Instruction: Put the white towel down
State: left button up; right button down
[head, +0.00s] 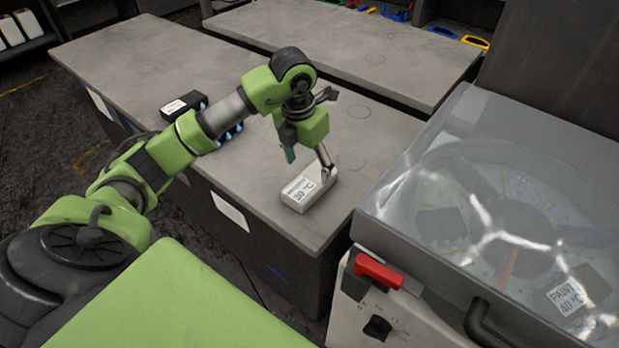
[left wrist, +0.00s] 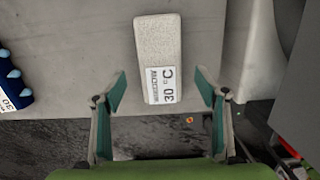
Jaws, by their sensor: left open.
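The white towel (head: 309,186) is a small folded block with a "30 °C" label. It lies on the grey table near its front right edge. My left gripper (head: 308,160) is just above and behind it in the head view. In the left wrist view the towel (left wrist: 158,58) lies between and beyond the two open green-padded fingers of the left gripper (left wrist: 160,88). Neither finger appears to touch it. My right gripper is not in view.
A dark item with blue knobs (left wrist: 14,82) and a black box (head: 183,106) lie to the left on the table (head: 150,55). A machine with a clear lid (head: 500,190) and red handle (head: 378,271) stands at the right. A second table (head: 350,45) is behind.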

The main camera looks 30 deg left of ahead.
aim_at(306, 184)
pick_arm(q)
jog(key=r, duration=0.3)
jog(key=s+r, duration=0.1)
jog(key=r, duration=0.1)
jog(key=shift+r, duration=0.3)
